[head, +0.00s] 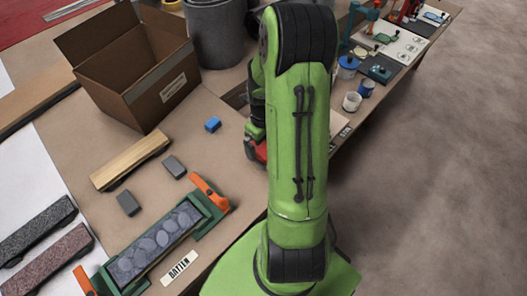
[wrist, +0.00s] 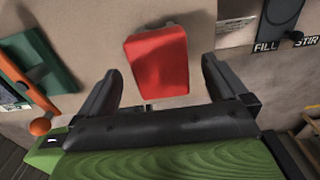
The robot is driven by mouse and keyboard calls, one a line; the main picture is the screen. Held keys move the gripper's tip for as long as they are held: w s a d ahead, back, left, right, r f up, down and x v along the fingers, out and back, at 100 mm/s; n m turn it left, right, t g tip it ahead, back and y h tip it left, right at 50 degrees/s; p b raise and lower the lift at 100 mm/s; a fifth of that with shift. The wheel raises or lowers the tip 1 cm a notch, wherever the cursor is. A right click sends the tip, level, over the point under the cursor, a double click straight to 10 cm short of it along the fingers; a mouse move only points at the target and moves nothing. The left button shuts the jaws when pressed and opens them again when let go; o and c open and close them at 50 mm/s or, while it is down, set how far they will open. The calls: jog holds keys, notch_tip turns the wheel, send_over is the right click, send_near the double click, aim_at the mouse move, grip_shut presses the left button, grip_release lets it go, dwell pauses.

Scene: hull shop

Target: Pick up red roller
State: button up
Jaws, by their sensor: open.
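The red roller (wrist: 158,62) shows in the wrist view as a red block with rounded edges, lying on the tan table. My gripper (wrist: 160,72) is open, with one dark finger to the left of the roller and one to its right. Gaps show between the roller and both fingers, and nothing is held. In the head view a red patch (head: 259,152), probably the roller, shows beside my green arm, which hides most of it and most of my gripper.
An open cardboard box (head: 125,75) and a grey bin (head: 215,30) stand behind. A wooden block (head: 130,160), a small blue block (head: 213,125), grey blocks (head: 174,166) and a green clamped frame (head: 212,216) lie left of my arm. Cups (head: 352,101) stand to the right.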

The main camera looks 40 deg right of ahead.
notch_tip(320, 180, down, 6)
jog(key=shift+r+b, duration=0.1)
jog(key=shift+b, duration=0.8)
jog(key=shift+s+r, duration=0.1)
jog(key=shift+r, duration=0.1)
jog(key=c, duration=1.5)
